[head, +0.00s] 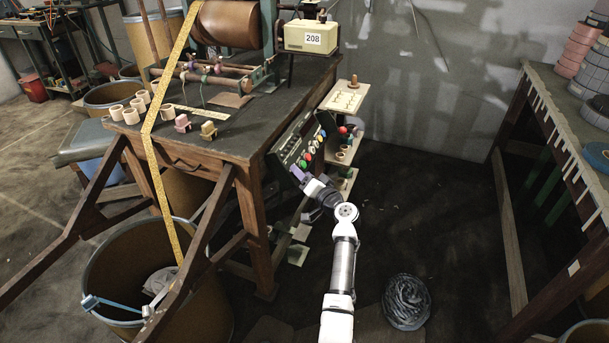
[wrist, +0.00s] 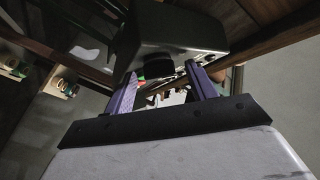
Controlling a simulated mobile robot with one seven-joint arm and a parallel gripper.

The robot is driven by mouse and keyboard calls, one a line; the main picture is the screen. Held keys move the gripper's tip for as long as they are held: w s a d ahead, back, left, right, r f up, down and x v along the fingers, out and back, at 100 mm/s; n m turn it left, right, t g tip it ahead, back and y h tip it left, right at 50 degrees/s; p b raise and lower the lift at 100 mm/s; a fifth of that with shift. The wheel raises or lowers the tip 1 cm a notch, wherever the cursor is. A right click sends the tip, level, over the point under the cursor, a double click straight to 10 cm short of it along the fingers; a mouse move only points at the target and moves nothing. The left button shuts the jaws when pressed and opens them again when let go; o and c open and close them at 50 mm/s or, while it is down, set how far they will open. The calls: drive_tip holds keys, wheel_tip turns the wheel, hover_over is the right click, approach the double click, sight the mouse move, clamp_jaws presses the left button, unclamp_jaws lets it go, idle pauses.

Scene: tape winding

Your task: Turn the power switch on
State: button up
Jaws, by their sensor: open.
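The dark control box (head: 297,143) hangs at the right side of the winding table, its sloped face carrying red, green, yellow and white buttons. My gripper (head: 299,173) is at the lower left part of this face, with its purple fingers close to it. In the wrist view my gripper (wrist: 161,70) is open, one finger on each side of a round black knob (wrist: 158,70) on the dark box (wrist: 175,32). I cannot tell whether the fingers touch the knob. Which control is the power switch, and its position, cannot be made out.
The wooden winding table (head: 235,135) holds several cream rings, a brown roll (head: 228,24) and a box marked 208 (head: 308,37). A narrow shelf (head: 346,98) stands behind the control box. A black bundle (head: 406,302) lies on the floor to the right; another table (head: 570,130) is farther right.

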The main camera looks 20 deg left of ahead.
drive_tip(key=c, duration=1)
